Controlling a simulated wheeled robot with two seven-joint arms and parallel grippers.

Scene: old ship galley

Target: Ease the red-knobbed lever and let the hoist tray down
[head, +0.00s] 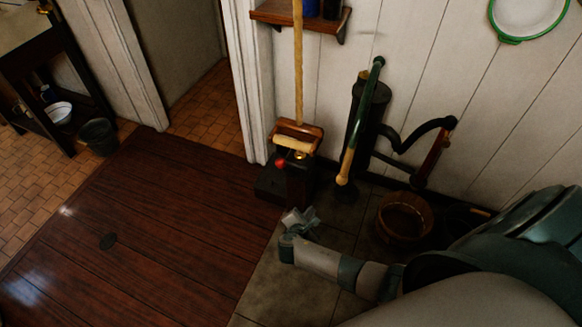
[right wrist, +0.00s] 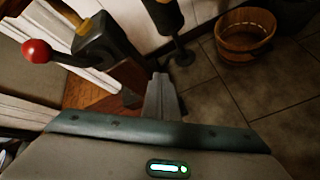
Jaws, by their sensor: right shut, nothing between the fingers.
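In the right wrist view the red knob (right wrist: 37,51) sits at the end of a short dark lever (right wrist: 72,60) on a dark housing (right wrist: 108,42). My right gripper (head: 299,217) is shut and empty, in front of and below the knob, apart from it. Its closed fingers (right wrist: 161,92) point past the housing, with the knob to their left. My left gripper is out of view.
A black pump (head: 366,110) with a curved handle stands right of the stand, and a wooden tub (head: 404,217) sits on the tiles. A wall shelf (head: 300,16) is above. Open plank floor (head: 150,230) lies to the left.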

